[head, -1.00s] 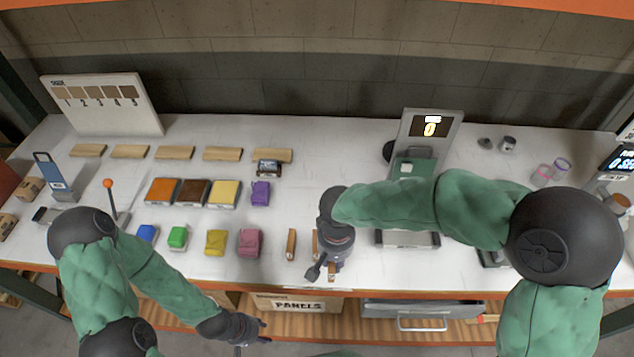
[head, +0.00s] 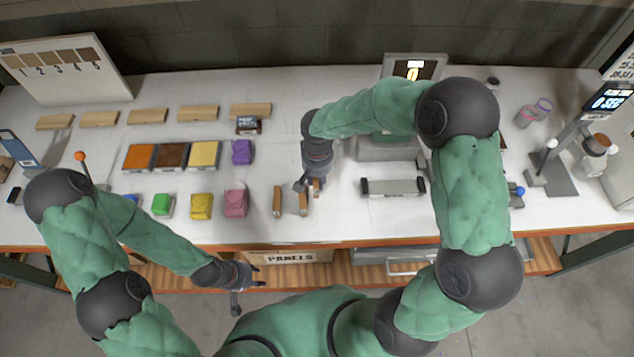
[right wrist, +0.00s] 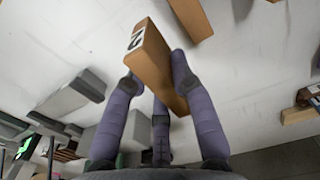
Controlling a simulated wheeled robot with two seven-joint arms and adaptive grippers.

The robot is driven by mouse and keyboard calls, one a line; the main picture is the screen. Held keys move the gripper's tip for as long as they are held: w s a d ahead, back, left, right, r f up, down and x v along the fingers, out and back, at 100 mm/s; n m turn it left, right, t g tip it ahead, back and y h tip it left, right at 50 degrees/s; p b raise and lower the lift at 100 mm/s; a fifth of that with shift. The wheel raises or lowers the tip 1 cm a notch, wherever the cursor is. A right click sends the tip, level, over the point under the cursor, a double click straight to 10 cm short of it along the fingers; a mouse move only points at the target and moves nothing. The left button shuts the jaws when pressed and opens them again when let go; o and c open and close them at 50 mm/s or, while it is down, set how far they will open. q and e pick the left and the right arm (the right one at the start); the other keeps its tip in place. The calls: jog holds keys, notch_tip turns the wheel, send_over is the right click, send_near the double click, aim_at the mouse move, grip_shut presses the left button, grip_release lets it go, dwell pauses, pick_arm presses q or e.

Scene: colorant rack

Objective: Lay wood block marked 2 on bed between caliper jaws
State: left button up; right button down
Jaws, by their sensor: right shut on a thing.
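The wood block marked 2 (right wrist: 152,62) is between the fingers of my right gripper (right wrist: 155,85) in the right wrist view, its white label at the far end. My right gripper (head: 312,186) is shut on it; in the head view the block (head: 318,187) is partly hidden by the fingers. A grey bed with dark ends (head: 392,188), apparently the caliper, lies to the right of the gripper, apart from the block. My left gripper (head: 259,276) is empty with fingers apart, in front of the table edge.
Coloured pouches, such as a pink one (head: 235,203), and colour trays (head: 204,155) lie further left.

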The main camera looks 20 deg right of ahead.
aim_at(317, 183)
jog(key=shift+w+d+f, duration=0.15)
jog(key=shift+w+f, duration=0.35)
jog(key=shift+f, duration=0.1)
jog(key=shift+w+f, duration=0.2)
jog(key=shift+f, duration=0.3)
jog(key=shift+d+f, duration=0.1)
jog(key=shift+f, duration=1.25)
jog(key=shift+f+b, duration=0.15)
jog(key=shift+b, duration=0.2)
jog(key=c, duration=1.1)
grip_release()
jog(key=shift+o, duration=0.2)
